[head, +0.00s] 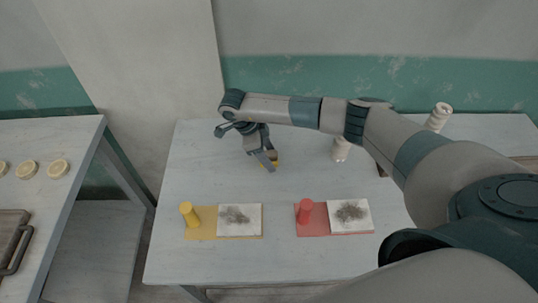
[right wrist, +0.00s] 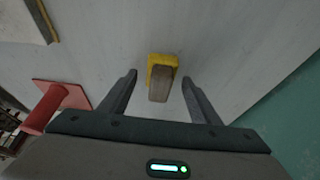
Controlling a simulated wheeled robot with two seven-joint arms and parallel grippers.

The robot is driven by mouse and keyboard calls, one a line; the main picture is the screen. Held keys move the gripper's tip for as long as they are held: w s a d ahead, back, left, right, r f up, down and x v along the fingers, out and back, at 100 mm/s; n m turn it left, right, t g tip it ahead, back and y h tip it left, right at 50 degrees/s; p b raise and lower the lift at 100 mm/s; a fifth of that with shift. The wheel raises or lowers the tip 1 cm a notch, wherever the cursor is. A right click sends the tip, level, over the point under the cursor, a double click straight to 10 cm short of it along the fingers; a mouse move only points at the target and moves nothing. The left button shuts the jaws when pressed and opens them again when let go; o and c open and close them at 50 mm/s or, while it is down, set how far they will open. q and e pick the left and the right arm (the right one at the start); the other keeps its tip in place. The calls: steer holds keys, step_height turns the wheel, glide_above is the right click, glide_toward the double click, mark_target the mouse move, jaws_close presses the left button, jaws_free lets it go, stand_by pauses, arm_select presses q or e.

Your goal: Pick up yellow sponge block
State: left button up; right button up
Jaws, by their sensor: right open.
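The yellow sponge block (head: 276,162) is on the pale table, mostly covered by my right gripper in the head view. In the right wrist view the yellow sponge block (right wrist: 161,60) shows a grey-brown part on its near side. My right gripper (head: 268,162) is over it, pointing down. In the right wrist view the open right gripper (right wrist: 160,77) has one finger on each side of the block, with a gap on both sides. I cannot tell the exact height of the fingertips. My left gripper is not in view.
A yellow mat (head: 203,236) holds a yellow cylinder (head: 189,214) and a tile (head: 252,231) with dark trimmings. A red mat (head: 320,230) holds a red cylinder (head: 305,210) and a similar tile (head: 362,228). A white container (head: 341,149) stands right of my gripper.

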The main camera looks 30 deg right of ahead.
steer(key=shift+f, duration=0.2)
stand_by(0.3)
steer(key=c, duration=1.2)
steer(key=shift+o, duration=0.2)
steer(key=shift+r, duration=0.15)
